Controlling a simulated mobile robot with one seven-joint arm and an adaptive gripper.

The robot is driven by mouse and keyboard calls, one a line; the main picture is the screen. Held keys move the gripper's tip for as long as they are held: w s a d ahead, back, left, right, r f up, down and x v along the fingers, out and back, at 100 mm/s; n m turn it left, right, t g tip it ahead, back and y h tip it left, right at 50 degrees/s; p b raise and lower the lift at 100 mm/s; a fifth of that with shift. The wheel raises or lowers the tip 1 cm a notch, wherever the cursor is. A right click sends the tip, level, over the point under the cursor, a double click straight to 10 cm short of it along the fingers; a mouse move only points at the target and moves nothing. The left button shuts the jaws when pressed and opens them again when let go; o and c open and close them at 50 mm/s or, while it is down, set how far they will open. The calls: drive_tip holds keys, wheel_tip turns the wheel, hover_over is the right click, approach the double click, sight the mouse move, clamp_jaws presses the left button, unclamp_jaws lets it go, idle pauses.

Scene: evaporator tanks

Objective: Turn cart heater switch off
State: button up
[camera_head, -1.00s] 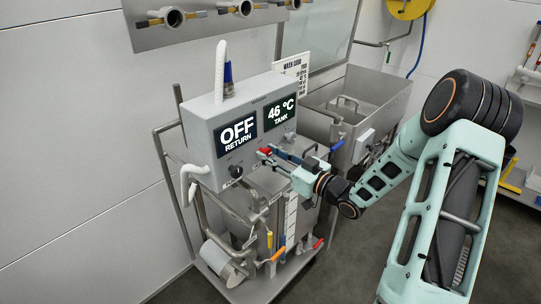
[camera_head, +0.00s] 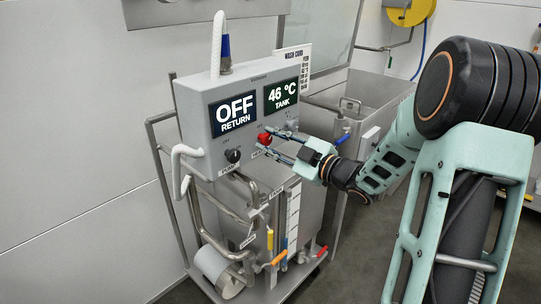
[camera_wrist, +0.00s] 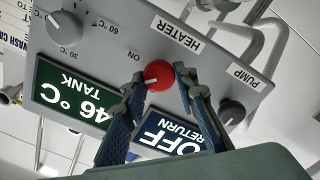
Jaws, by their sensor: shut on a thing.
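The cart's grey control box (camera_head: 190,120) carries a red heater knob (camera_head: 264,138) on its front, below the two displays. The wrist view shows the red knob (camera_wrist: 158,75) close up, near the printed labels HEATER and ON. A small white mark shows on its face. My gripper (camera_head: 262,144) reaches the knob from the right. In the wrist view my gripper's (camera_wrist: 160,78) fingertips are shut on the knob, one on each side. The exact direction of the pointer is hard to tell.
The black pump knob (camera_head: 233,155) sits left of the red knob, and a grey temperature knob (camera_wrist: 64,28) sits on its other side. The displays read OFF RETURN (camera_head: 233,110) and 46 °C TANK (camera_head: 282,95). A white hose (camera_head: 217,45) rises above the box.

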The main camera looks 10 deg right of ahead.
drive_tip(key=n+b, duration=0.2)
drive_tip(key=b, duration=0.2)
drive_tip(key=f+n+b, duration=0.1)
drive_tip(key=n+b, duration=0.2)
drive_tip(key=b, duration=0.1)
drive_tip(key=shift+n, duration=0.3)
drive_tip(key=n+b, duration=0.2)
drive_tip(key=b, duration=0.1)
drive_tip(key=shift+r+n+b, duration=0.15)
drive_tip(key=shift+n+b, duration=0.15)
drive_tip(key=shift+r+n+b, duration=0.1)
drive_tip(key=shift+n+b, duration=0.3)
drive_tip(key=shift+b, duration=0.2)
drive_tip(key=o, duration=1.1)
drive_tip(key=shift+r, duration=0.1)
drive_tip(key=shift+s, duration=0.1)
